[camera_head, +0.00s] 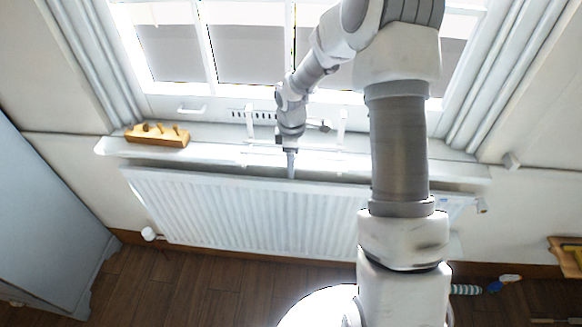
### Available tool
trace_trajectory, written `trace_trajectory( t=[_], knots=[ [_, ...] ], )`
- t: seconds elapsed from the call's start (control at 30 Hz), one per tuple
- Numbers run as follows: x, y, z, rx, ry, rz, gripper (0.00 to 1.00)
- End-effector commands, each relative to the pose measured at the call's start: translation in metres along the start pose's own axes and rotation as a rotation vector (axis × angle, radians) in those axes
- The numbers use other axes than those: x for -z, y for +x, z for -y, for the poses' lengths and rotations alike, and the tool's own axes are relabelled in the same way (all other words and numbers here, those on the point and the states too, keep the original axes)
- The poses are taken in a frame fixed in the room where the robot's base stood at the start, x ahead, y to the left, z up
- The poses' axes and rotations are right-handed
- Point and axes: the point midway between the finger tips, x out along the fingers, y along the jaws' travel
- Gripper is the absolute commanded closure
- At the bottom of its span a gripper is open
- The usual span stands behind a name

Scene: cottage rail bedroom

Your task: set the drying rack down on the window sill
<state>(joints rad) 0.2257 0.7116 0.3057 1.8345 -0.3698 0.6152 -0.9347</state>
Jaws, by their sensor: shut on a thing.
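The drying rack (342,126) looks like a thin white frame with uprights either side of my gripper (291,165). My gripper is shut on it, pointing down over the front part of the window sill (218,153). The rack's middle is hidden behind my gripper and wrist. The white rack blends into the bright sill, so I cannot tell whether its feet touch the sill or hang just above it. The sill is a long pale ledge below the window.
A wooden block with pegs (157,136) stands on the sill's left end. A white ribbed radiator (250,210) is below the sill. The window (250,50) and its handle (192,110) are behind. The sill between block and rack looks clear.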

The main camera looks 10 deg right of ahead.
Motion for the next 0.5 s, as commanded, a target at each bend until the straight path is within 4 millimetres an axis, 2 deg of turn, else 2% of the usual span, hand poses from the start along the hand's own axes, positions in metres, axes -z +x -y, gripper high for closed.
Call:
trace_trajectory(
  t=[0.3,0.5],
  knots=[
    [0.0,0.009,-0.027,-0.001,0.001,-0.001,0.89],
    [0.0,0.015,-0.038,-0.001,0.0,-0.001,0.89]
  ],
)
